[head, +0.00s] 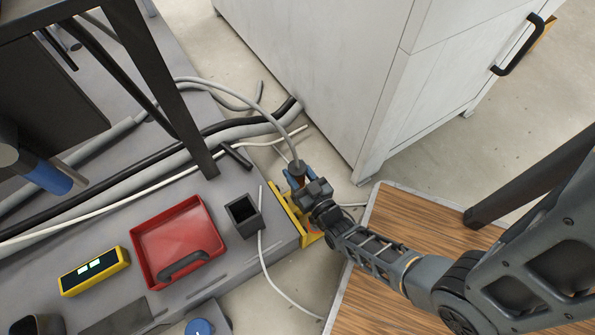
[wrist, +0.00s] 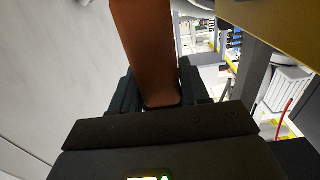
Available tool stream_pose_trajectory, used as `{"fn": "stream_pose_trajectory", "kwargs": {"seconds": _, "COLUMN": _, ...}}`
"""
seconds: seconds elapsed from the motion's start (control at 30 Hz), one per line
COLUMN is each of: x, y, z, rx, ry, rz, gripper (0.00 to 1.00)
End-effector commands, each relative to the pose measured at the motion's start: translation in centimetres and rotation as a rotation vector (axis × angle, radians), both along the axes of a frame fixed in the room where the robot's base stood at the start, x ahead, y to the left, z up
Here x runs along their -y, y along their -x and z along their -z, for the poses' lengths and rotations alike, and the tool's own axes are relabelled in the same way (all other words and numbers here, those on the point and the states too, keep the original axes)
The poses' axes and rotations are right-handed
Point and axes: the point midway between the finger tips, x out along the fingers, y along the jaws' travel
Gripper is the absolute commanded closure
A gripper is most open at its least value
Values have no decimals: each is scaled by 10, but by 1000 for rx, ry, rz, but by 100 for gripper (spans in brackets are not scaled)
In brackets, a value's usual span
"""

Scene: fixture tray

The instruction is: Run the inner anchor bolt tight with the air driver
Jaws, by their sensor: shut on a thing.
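My gripper (head: 304,182) is at the far right corner of the grey bench, low beside the white cabinet. It is shut on the air driver, whose orange-brown handle (wrist: 145,50) stands between the two dark fingers in the wrist view. In the head view only a small part of the driver (head: 296,168) shows, with a grey hose (head: 286,133) rising from it. A yellow bracket (head: 284,208) sits at the bench edge just below the gripper. I cannot make out the inner anchor bolt in either view; the driver's tip is hidden too.
The grey bench (head: 205,273) holds a red tray (head: 178,238), a black square cup (head: 244,214) and a yellow device (head: 94,272) with a lit display. Hoses and cables cross behind. The white cabinet (head: 330,60) and a wood-topped table (head: 400,225) flank my arm closely.

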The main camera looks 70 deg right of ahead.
Motion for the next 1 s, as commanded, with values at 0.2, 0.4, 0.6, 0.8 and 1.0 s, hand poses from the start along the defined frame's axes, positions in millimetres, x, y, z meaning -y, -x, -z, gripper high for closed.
{"fn": "stream_pose_trajectory", "kwargs": {"seconds": 0.2, "x": 1, "y": -1, "z": 0, "rx": 3, "ry": 2, "rz": 0, "gripper": 91}}
{"fn": "stream_pose_trajectory", "kwargs": {"seconds": 0.4, "x": 1, "y": -1, "z": 1, "rx": 2, "ry": 2, "rz": 0, "gripper": 91}}
{"fn": "stream_pose_trajectory", "kwargs": {"seconds": 0.6, "x": 1, "y": -1, "z": 2, "rx": 2, "ry": 1, "rz": 0, "gripper": 91}}
{"fn": "stream_pose_trajectory", "kwargs": {"seconds": 0.8, "x": 0, "y": 0, "z": 4, "rx": 0, "ry": 0, "rz": 0, "gripper": 91}}
{"fn": "stream_pose_trajectory", "kwargs": {"seconds": 1.0, "x": 0, "y": 0, "z": 5, "rx": -2, "ry": -1, "rz": 0, "gripper": 91}}
